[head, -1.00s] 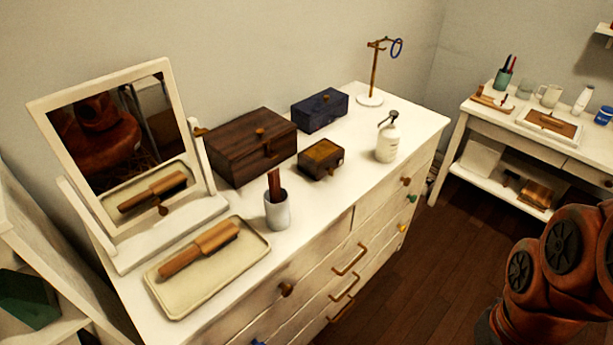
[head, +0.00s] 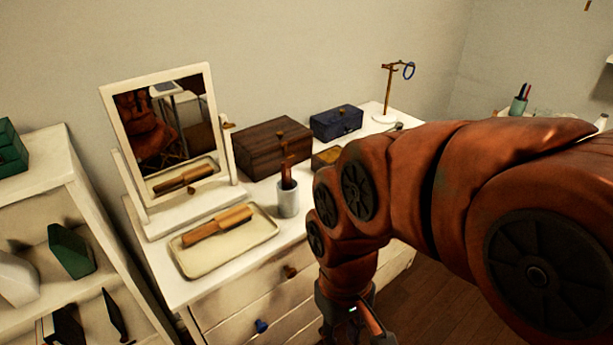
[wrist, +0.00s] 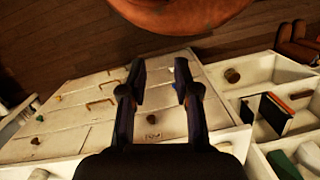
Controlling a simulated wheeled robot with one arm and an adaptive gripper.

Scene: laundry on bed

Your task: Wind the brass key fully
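I cannot make out a brass key for certain. A small brown box with a yellowish top (head: 327,157) sits on the dresser, mostly hidden behind my arm. A larger dark wooden box (head: 262,150) with a brass knob and a dark blue box (head: 337,122) stand near it. My gripper (wrist: 160,80) is open in the wrist view, with nothing between its fingers. It points at the dresser's drawer front (wrist: 60,115). In the head view, my gripper is low at the bottom edge, in front of the dresser and partly cut off.
On the dresser stand a tilting mirror (head: 105,105), a tray (head: 255,238) with a brush, a cup (head: 288,203) and a hook stand (head: 385,117). A white shelf unit (head: 55,165) stands at left. Drawer knobs stick out, including a blue one (head: 261,326).

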